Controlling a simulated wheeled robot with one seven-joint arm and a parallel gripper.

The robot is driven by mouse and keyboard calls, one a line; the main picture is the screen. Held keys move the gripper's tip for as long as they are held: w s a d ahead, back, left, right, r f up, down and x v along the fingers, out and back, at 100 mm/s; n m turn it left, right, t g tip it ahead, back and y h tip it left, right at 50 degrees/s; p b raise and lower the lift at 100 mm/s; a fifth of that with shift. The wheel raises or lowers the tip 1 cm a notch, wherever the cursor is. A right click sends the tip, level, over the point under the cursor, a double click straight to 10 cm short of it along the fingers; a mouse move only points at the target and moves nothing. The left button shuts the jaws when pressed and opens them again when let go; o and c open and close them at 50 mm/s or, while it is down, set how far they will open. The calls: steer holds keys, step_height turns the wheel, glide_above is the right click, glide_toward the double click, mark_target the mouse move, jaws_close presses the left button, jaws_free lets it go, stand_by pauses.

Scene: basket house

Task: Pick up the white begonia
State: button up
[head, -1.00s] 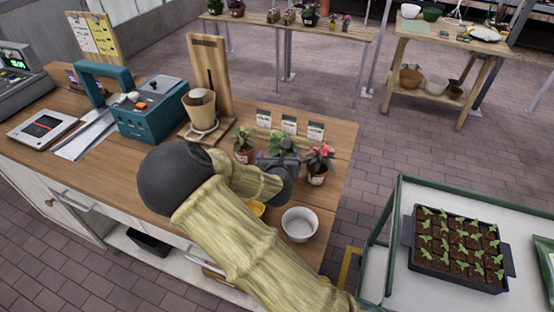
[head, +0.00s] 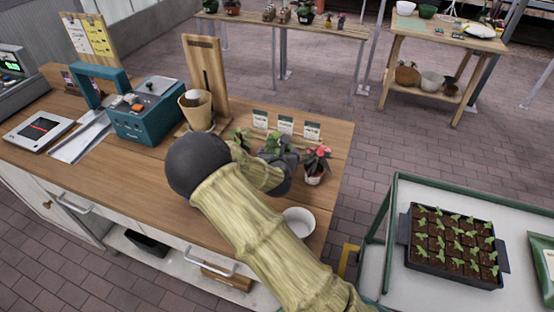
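Three small potted plants stand in a row on the wooden counter (head: 120,180). The left plant (head: 239,137) shows green leaves; its pot is hidden behind my arm. The middle plant (head: 274,143) shows green leaves above my gripper, its pot hidden. The right plant (head: 316,156) has red-pink blooms in a pale pot. No white bloom can be made out, so I cannot tell which is the white begonia. My dark gripper (head: 284,163) is low at the middle plant, just left of the right pot. Its fingers are too hidden to show whether they hold anything.
Several upright cards (head: 286,125) stand behind the plants. A white bowl (head: 299,221) sits near the counter's front edge, partly behind my arm. A teal device (head: 147,110) and a brown pot (head: 197,107) are to the left. A seedling tray (head: 451,247) is on the right cart.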

mark_target(278, 149)
steer(key=c, duration=1.1)
step_height(278, 149, up, 10)
steer(key=shift+r+b, duration=0.1)
steer(key=shift+b, duration=0.2)
steer(key=shift+c, duration=0.2)
steer(key=shift+w, duration=0.15)
